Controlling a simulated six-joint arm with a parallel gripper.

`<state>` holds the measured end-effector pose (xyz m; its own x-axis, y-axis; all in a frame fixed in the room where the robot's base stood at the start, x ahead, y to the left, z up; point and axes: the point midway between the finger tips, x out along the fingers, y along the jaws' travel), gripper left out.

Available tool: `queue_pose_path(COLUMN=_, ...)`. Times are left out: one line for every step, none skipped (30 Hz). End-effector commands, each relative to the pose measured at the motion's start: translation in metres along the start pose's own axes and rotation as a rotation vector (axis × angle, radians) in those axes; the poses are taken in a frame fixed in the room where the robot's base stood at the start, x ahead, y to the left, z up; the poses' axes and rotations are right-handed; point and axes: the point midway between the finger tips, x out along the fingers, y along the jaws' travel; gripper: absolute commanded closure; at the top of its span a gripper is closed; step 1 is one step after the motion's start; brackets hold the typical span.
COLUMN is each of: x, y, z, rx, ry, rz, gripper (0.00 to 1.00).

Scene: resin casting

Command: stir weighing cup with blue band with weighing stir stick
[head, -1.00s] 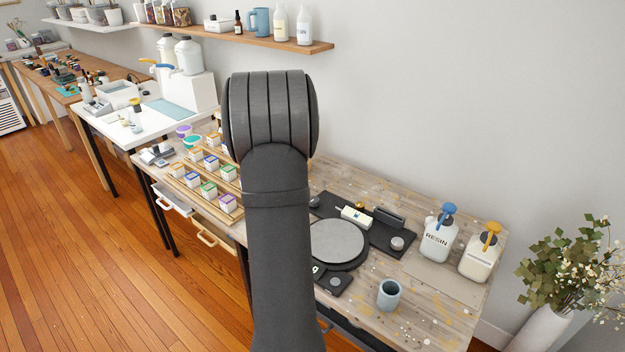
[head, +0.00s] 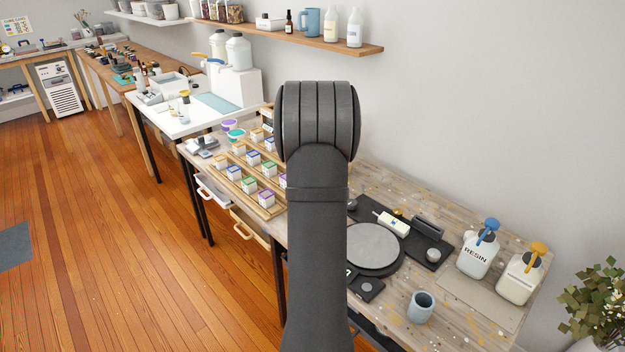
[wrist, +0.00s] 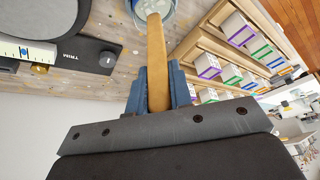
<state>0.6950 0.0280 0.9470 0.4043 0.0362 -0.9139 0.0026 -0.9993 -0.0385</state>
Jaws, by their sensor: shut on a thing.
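In the wrist view my gripper (wrist: 156,92) is shut on a wooden stir stick (wrist: 156,60), held between its blue fingers. The far end of the stick reaches over or into a pale cup (wrist: 134,15) at the top edge. Only part of the cup's rim and wall shows, with a bluish edge; I cannot tell whether the stick touches its inside. In the head view my own arm hides the gripper, the stick and that cup.
A round grey plate (head: 372,247) sits on a black unit right of my arm. A blue-grey cup (head: 420,308), resin bottle (head: 477,254) and second pump bottle (head: 520,279) stand further right. A wooden rack of small boxes (head: 268,209) is left.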

Motion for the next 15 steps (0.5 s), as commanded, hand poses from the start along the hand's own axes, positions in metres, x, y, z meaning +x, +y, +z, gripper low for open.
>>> queue_pose_path(x=0.005, y=0.000, z=0.002, rx=0.000, ry=-0.002, rz=0.000, gripper=1.00)
queue_pose_path(x=0.007, y=0.000, z=0.003, rx=0.000, ry=-0.002, rz=0.000, gripper=1.00)
queue_pose_path(x=0.011, y=0.000, z=0.003, rx=0.000, ry=-0.002, rz=0.000, gripper=1.00)
queue_pose_path(x=0.014, y=0.000, z=0.004, rx=0.000, ry=-0.001, rz=0.000, gripper=1.00)
queue_pose_path(x=0.016, y=0.000, z=0.005, rx=0.000, ry=-0.001, rz=0.000, gripper=1.00)
queue_pose_path(x=0.020, y=0.000, z=0.006, rx=0.000, ry=-0.002, rz=0.000, gripper=1.00)
queue_pose_path(x=0.022, y=0.000, z=0.007, rx=0.000, ry=-0.002, rz=0.000, gripper=1.00)
queue_pose_path(x=0.024, y=0.000, z=0.007, rx=0.000, ry=-0.002, rz=0.000, gripper=1.00)
queue_pose_path(x=0.027, y=0.000, z=0.008, rx=0.000, ry=-0.002, rz=0.000, gripper=1.00)
queue_pose_path(x=0.030, y=0.000, z=0.009, rx=0.000, ry=-0.001, rz=0.000, gripper=1.00)
queue_pose_path(x=0.032, y=0.000, z=0.009, rx=0.000, ry=-0.001, rz=0.000, gripper=1.00)
queue_pose_path(x=0.034, y=0.000, z=0.010, rx=0.000, ry=-0.001, rz=0.000, gripper=1.00)
queue_pose_path(x=0.036, y=0.000, z=0.010, rx=0.000, ry=-0.001, rz=0.000, gripper=1.00)
queue_pose_path(x=0.037, y=0.000, z=0.011, rx=0.000, ry=-0.001, rz=0.000, gripper=1.00)
queue_pose_path(x=0.039, y=0.000, z=0.011, rx=0.000, ry=-0.001, rz=0.000, gripper=1.00)
